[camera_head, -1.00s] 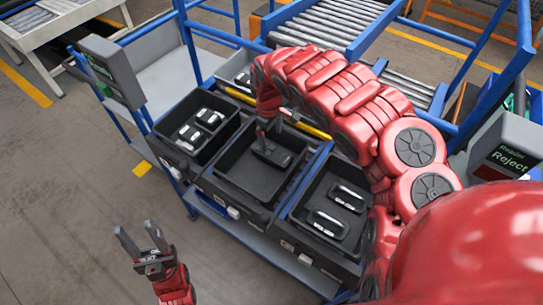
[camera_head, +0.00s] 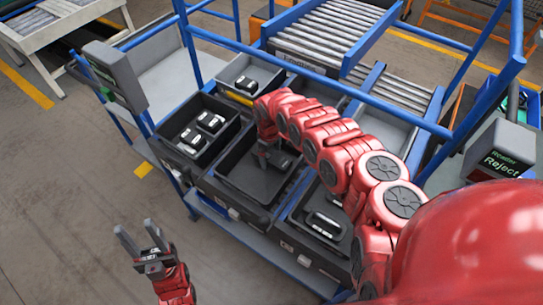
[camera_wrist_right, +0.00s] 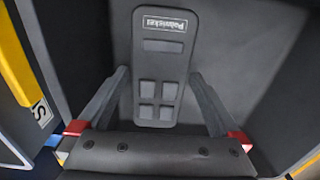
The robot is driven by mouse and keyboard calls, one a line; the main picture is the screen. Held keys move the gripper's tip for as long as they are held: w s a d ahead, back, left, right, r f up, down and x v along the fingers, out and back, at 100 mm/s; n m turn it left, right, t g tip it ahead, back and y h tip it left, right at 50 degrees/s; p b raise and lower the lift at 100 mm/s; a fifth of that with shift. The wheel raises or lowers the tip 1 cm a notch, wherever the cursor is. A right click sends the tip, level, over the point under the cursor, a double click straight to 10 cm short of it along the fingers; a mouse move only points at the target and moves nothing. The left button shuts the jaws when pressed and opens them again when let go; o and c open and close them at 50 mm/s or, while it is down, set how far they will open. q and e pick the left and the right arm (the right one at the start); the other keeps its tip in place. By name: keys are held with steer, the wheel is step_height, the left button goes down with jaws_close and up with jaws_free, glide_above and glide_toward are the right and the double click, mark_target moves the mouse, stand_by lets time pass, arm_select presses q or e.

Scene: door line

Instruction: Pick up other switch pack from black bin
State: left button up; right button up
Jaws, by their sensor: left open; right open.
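A dark grey switch pack (camera_wrist_right: 161,60) with a white label and several square buttons lies on the floor of the middle black bin (camera_head: 240,199). In the head view the pack (camera_head: 285,161) is partly hidden by my right gripper (camera_head: 268,155), which reaches down into this bin. In the right wrist view my right gripper (camera_wrist_right: 160,76) is open, with one finger on each side of the pack. I see gaps between the fingers and the pack. My left gripper (camera_head: 135,230) is open and empty, over the floor left of the bins.
The left bin (camera_head: 172,152) holds two packs. The right bin (camera_head: 294,232) also holds packs, partly hidden by my right arm. A rear bin (camera_head: 232,97) holds one pack. Blue frame posts, a roller conveyor (camera_head: 335,30) and a Reject reader (camera_head: 500,150) stand around.

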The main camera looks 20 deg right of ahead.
steer(key=shift+d+f, duration=0.1)
steer(key=shift+f, duration=0.05)
steer(key=shift+c, duration=0.2)
steer(key=c, duration=1.4)
steer(key=shift+o, duration=0.2)
